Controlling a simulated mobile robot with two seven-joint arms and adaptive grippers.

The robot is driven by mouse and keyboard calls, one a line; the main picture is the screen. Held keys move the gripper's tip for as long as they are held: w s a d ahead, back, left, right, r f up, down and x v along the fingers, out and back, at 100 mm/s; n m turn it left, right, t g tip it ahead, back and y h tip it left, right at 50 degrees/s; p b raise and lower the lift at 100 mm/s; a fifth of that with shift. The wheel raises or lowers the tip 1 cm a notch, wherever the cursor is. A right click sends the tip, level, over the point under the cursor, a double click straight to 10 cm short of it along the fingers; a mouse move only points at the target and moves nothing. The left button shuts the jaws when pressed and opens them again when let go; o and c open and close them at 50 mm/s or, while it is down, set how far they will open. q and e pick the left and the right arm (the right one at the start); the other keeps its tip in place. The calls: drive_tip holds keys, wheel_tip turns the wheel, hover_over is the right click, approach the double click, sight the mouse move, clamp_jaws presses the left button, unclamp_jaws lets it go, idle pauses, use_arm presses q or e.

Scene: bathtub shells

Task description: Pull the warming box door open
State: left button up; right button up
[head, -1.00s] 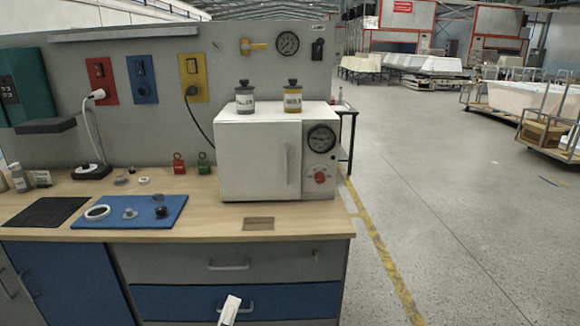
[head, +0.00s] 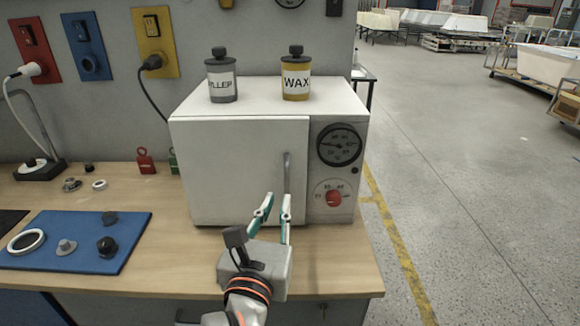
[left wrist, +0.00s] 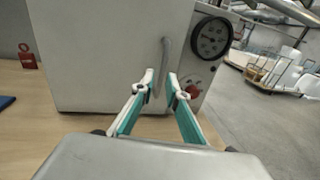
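The white warming box (head: 272,98) stands on the wooden bench with its door (head: 240,165) shut. It also shows in the left wrist view (left wrist: 105,50). A grey vertical handle (head: 287,174) is at the door's right side; it shows in the left wrist view too (left wrist: 167,62). My left gripper (head: 278,203) is open and empty, in front of the handle's lower part. In the left wrist view its fingertips (left wrist: 161,85) are apart, with the handle's lower end between or just beyond them; contact cannot be told. My right gripper is not in view.
A grey filler jar (head: 222,82) and a yellow wax jar (head: 296,80) stand on the box. A blue mat (head: 75,230) with small parts lies at left on the bench. A dial (head: 340,145) and red knob (head: 334,197) are right of the door.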

sight(287, 186)
use_arm(q)
drive_tip(key=shift+w+d, duration=0.35)
drive_tip(key=shift+w, duration=0.9)
drive_tip(key=shift+w+d, duration=0.3)
drive_tip(key=shift+w, duration=0.95)
drive_tip(key=shift+w+d, duration=0.35)
drive_tip(key=shift+w, duration=0.9)
clamp_jaws()
drive_tip(key=shift+s+h, duration=0.15)
drive_tip(key=shift+h, duration=0.15)
